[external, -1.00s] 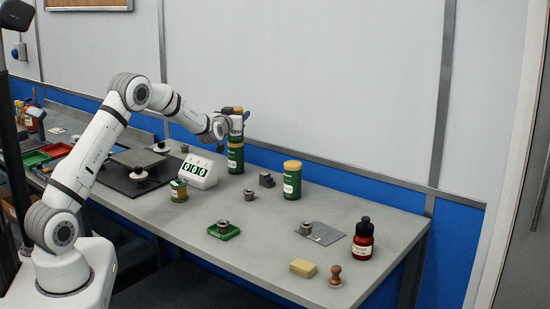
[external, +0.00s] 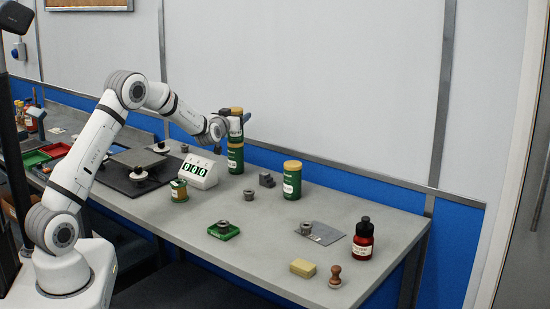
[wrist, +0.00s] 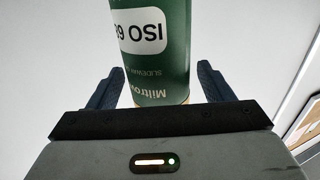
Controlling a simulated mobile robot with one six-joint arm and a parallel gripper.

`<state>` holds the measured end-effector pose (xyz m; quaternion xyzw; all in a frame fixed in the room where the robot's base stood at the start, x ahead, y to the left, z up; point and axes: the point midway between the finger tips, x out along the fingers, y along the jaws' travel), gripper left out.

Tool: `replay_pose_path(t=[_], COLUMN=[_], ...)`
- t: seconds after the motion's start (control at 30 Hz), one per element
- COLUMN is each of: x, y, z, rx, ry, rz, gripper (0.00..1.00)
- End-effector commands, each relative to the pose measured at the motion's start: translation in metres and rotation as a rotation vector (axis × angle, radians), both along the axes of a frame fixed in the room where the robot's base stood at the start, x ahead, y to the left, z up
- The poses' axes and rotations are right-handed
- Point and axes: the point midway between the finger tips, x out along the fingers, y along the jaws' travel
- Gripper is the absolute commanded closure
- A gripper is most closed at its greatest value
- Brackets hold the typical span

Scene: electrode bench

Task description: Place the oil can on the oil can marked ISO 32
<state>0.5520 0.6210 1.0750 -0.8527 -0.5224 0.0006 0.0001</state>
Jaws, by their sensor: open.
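A green oil can (external: 236,128) with a tan lid stands upright and appears to rest on top of a second green oil can (external: 236,159) at the back of the bench. In the wrist view the upper can (wrist: 152,60) is upside down, with a white label reading ISO and a partly cut-off number starting with 6. My gripper (external: 235,120) is open around the upper can, one finger on each side; the wrist view shows gaps beside it. The lower can's label is too small to read. Another green oil can (external: 292,181) stands apart to the right.
A red bottle (external: 363,239) and yellow block (external: 303,268) are farther right. The wall is close behind.

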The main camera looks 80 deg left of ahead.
Motion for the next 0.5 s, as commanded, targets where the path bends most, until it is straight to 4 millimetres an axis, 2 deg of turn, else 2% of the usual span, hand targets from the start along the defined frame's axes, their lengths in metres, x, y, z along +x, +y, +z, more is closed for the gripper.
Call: replay_pose_path(t=[0.3,0.5], x=[-0.030,-0.042], y=[-0.059,-0.083], z=[-0.002,-0.001], rx=[0.001,0.001], ry=[0.000,0.000], rz=[-0.001,-0.001], gripper=[0.26,0.26])
